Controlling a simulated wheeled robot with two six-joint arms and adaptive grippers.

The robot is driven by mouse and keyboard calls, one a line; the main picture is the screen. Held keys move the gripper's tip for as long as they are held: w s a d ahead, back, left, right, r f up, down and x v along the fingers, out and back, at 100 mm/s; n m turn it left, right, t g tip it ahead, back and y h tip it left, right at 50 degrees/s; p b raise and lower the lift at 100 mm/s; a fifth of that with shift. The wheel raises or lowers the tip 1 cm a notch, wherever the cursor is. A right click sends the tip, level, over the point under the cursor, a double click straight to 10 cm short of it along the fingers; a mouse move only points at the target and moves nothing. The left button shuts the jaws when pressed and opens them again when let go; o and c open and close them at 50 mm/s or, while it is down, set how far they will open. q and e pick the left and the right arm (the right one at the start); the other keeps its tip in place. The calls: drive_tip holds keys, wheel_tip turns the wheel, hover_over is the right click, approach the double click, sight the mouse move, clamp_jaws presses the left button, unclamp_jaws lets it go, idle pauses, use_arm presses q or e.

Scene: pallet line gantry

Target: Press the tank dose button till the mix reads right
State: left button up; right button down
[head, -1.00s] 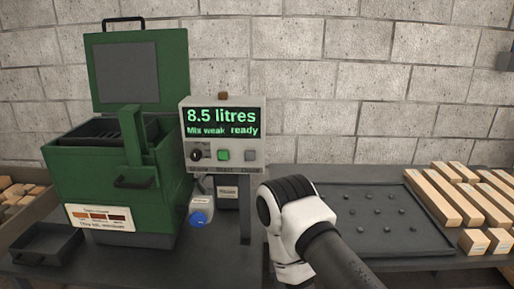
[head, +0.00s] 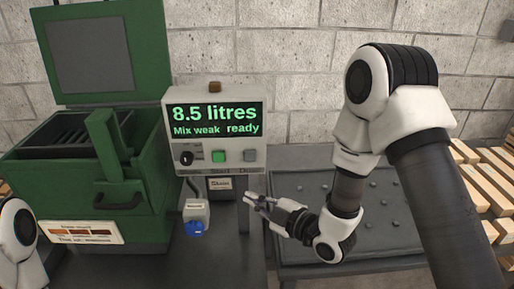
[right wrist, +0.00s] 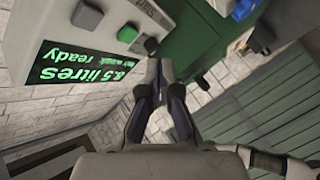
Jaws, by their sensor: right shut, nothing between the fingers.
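The control box (head: 212,128) has a lit screen (head: 214,120) reading "8.5 litres", "Mix weak" and "ready". Below the screen are a black knob (head: 186,158), a green button (head: 218,156) and a grey button (head: 250,155). The small label under the grey one looks like "Dose". My right gripper (head: 249,199) is shut and empty, below and in front of the box's right end, apart from the buttons. In the right wrist view the shut fingertips (right wrist: 159,66) show near the box, with the grey button (right wrist: 87,15) to their upper left. My left gripper is out of view.
A green machine (head: 145,190) with a raised lid stands left of the box. A small container with a blue cap (head: 195,229) sits below the box. A dark studded tray (head: 300,185) and wooden pieces (head: 478,190) lie to the right, partly behind my right arm.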

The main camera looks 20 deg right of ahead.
wheel_tip(320, 180, up, 3)
drive_tip(key=p, duration=0.2)
approach(245, 157)
drive_tip(key=a+x, duration=0.1)
drive_tip(key=x, duration=0.5)
drive_tip(key=shift+s+f, duration=0.25)
drive_tip(key=shift+s, duration=0.2)
drive_tip(key=shift+b, duration=0.35)
idle(0.6)
drive_tip(key=shift+w, duration=0.35)
drive_tip(key=shift+w+d, duration=0.2)
drive_tip(key=shift+w, duration=0.3)
idle(0.6)
drive_tip(key=shift+s, duration=0.1)
drive_tip(key=shift+s+a+b, duration=0.25)
drive_tip(key=shift+s+b, duration=0.15)
drive_tip(key=shift+s, duration=0.4)
drive_tip(key=shift+s, duration=0.1)
